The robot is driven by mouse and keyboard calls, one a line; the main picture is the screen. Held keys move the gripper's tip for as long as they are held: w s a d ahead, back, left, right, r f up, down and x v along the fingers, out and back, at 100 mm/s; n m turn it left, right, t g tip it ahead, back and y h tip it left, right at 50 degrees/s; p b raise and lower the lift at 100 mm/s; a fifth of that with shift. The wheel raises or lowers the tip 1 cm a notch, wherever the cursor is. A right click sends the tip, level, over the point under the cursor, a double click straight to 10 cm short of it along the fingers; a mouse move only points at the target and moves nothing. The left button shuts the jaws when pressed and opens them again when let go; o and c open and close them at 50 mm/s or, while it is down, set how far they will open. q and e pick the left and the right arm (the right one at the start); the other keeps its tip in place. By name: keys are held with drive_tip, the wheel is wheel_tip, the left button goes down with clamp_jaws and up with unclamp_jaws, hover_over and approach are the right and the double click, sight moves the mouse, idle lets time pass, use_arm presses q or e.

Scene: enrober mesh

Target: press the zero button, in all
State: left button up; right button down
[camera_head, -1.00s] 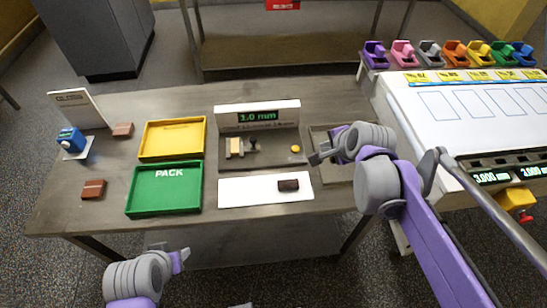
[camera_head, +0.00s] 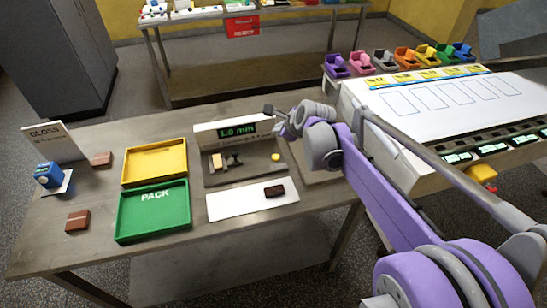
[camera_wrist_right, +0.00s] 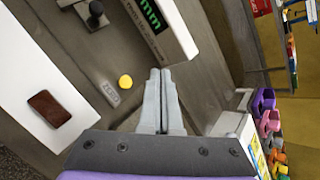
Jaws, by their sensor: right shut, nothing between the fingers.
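The zero button is a round yellow button (camera_head: 275,157) on the grey base of the thickness gauge (camera_head: 233,133), whose green display reads about 1.0 mm. The button also shows in the right wrist view (camera_wrist_right: 125,82), beside a plate marked ZERO (camera_wrist_right: 110,92). My right gripper (camera_head: 271,110) is shut and empty. In the head view its tips appear near the right end of the display housing. In the right wrist view the shut fingertips (camera_wrist_right: 160,73) appear right of the button, with a gap in the picture. My left gripper is out of view.
A dark brown piece (camera_head: 274,191) lies on a white mat (camera_head: 232,206) in front of the gauge. A yellow tray (camera_head: 126,178) and a green PACK tray (camera_head: 124,230) are to the left. A white-topped machine (camera_head: 390,139) with coloured holders stands at the right.

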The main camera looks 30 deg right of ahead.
drive_tip(key=shift+f, duration=0.1)
drive_tip(key=b, duration=0.5)
hover_over(278, 159)
wheel_tip(278, 159, down, 8)
drive_tip(key=shift+d+r, duration=0.1)
drive_tip(key=shift+r, duration=0.1)
drive_tip(key=shift+f+b, duration=0.4)
drive_tip(key=shift+f, duration=0.1)
drive_tip(key=shift+f, duration=0.15)
idle(1.2)
drive_tip(key=shift+f+b, duration=0.25)
drive_tip(key=shift+b, duration=0.05)
drive_tip(key=shift+f+b, duration=0.3)
drive_tip(key=shift+f, duration=0.2)
idle(0.5)
idle(0.4)
drive_tip(key=shift+w+r+p, duration=0.1)
drive_tip(key=shift+r+p, duration=0.55)
drive_tip(key=shift+r, duration=0.25)
drive_tip(key=shift+r, duration=0.1)
